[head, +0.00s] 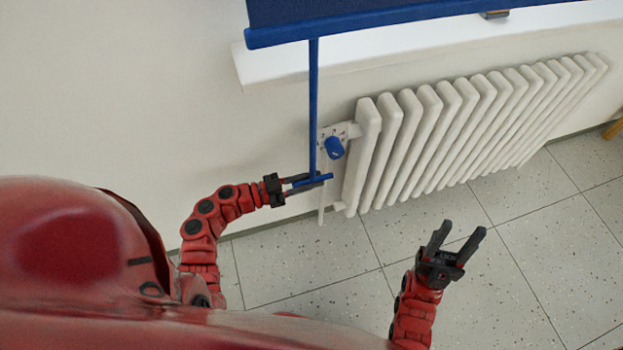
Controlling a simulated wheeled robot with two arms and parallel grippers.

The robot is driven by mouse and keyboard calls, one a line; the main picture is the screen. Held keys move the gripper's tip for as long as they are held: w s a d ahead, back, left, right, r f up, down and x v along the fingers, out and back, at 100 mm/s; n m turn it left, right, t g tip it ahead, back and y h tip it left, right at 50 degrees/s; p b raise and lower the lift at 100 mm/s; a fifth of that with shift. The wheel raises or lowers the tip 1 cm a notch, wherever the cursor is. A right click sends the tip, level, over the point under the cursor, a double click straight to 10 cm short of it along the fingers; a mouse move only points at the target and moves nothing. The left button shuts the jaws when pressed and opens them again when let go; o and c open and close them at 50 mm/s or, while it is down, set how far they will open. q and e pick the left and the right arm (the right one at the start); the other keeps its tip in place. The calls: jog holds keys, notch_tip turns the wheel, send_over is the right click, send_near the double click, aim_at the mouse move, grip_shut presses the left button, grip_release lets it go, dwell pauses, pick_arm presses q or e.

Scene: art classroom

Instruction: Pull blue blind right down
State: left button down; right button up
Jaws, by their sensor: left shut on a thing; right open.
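The blue blind (275,14) hangs at the top of the head view, its lower bar (380,19) in front of the white window sill. A blue pull strap (313,100) hangs from the bar and ends in a short blue crossbar handle (318,180). My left gripper (305,186) is shut on the handle, at the lower end of the strap. My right gripper (457,240) is open and empty, over the floor in front of the radiator. The upper part of the blind is out of view.
A white radiator (430,130) stands against the wall under the sill (400,45), with a blue valve knob (334,147) at its left end, close to the strap. A small dark object (494,14) lies on the sill.

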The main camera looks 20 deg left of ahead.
pick_arm(q)
jog(key=shift+s+d+f, duration=0.1)
jog(key=shift+d+f, duration=0.05)
jog(key=shift+f, duration=0.15)
notch_tip(320, 180, down, 6)
jog(key=shift+s+r+b, duration=0.1)
jog(key=shift+r+b, duration=0.05)
jog(key=shift+b, duration=0.4)
jog(key=c, duration=0.8)
grip_release()
jog(key=shift+a, duration=0.2)
